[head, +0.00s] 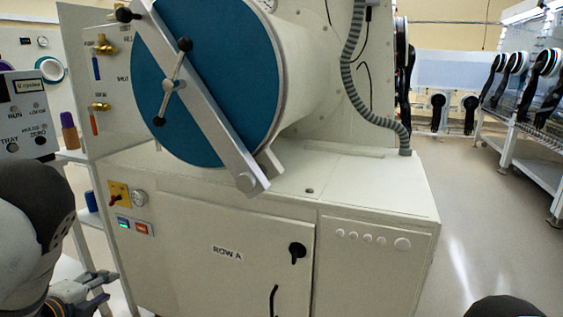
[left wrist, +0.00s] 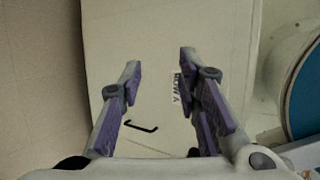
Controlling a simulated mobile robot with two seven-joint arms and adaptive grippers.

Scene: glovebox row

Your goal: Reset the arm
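My left gripper (head: 85,292) is low at the left edge of the head view, in front of the white cabinet (head: 220,205). In the left wrist view my left gripper (left wrist: 160,80) has its two purple-padded fingers spread apart, with nothing between them. The cabinet front with its ROW A label and black door handle (left wrist: 141,126) shows beyond the fingers. My left arm (head: 30,235) fills the lower left of the head view. A dark rounded shape sits at the bottom right edge of the head view; my right gripper does not show.
A round blue antechamber door (head: 215,60) with a grey bar and handle stands on the cabinet. The floor (head: 490,220) at the right is clear. Gloveboxes with black gloves line the back right.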

